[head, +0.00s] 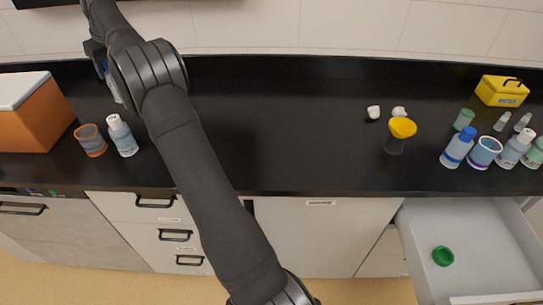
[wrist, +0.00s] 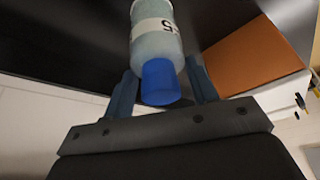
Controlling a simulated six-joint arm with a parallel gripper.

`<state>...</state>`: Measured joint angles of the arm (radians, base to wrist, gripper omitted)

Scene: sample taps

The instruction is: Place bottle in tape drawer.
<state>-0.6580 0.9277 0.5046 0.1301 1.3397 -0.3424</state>
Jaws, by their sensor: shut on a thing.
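My gripper (wrist: 162,66) is shut on a bottle (wrist: 156,38) with a blue cap and a white label. The cap end points back toward my wrist. In the head view the held bottle (head: 114,88) shows partly beside my arm, at the upper left over the black counter; my forearm hides much of it, and whether it touches the counter cannot be told. An open drawer (head: 480,230) stands out below the counter at the right. A green tape ring (head: 443,256) lies on its floor, with bare floor around it. My gripper is far left of this drawer.
An orange box (head: 50,120), an orange-rimmed cup (head: 91,141) and a white-capped bottle (head: 122,136) stand left. A yellow-topped funnel (head: 398,132), a blue-capped bottle (head: 457,148), a cup (head: 485,152) and a yellow case (head: 502,91) stand right. The counter's middle is clear.

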